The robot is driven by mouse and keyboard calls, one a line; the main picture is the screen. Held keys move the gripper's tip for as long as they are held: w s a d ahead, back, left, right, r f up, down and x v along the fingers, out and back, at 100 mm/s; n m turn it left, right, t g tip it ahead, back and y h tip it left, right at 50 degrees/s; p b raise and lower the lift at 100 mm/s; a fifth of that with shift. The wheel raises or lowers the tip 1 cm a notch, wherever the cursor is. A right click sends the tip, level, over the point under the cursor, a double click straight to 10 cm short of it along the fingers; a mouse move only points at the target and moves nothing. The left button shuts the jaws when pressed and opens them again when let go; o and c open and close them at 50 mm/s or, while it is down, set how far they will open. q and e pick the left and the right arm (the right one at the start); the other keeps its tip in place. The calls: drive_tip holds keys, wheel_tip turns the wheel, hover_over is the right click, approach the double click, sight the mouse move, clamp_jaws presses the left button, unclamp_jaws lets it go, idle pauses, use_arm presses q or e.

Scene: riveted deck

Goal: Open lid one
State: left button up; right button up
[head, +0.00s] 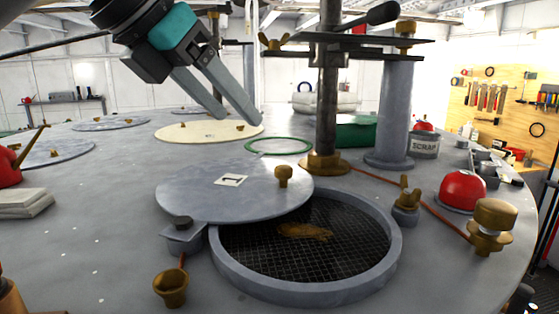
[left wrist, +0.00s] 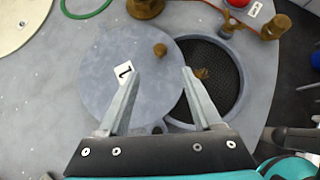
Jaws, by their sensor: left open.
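Lid one (head: 200,194) is a flat grey disc with a white "1" label (head: 230,180) and a brass knob (head: 284,176). It sits shifted to the left over a round hatch with a raised grey rim (head: 392,262), covering part of it. The rest of the opening shows dark mesh (head: 340,255) with a brass-coloured piece (head: 305,231) on it. My left gripper (head: 240,118) is open and empty above and behind the lid. In the left wrist view its fingers (left wrist: 160,73) point over the lid (left wrist: 100,90), with the knob (left wrist: 160,49) just beyond the tips. My right gripper is not in view.
A brass-footed post (head: 326,130) and a grey column (head: 396,115) stand behind the hatch. A red dome (head: 462,190) and brass fittings (head: 490,225) are at right. A brass cup (head: 170,288) is at front left. The deck left of the lid is largely clear.

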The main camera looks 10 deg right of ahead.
sight(283, 167)
use_arm(q)
drive_tip(key=p+x, duration=0.3)
drive_tip(key=x, duration=1)
drive_tip(key=shift+w+d+f, duration=0.2)
drive_tip(key=shift+d+f, duration=0.1)
drive_tip(key=shift+f, duration=0.15)
drive_tip(key=shift+c, duration=0.4)
clamp_jaws()
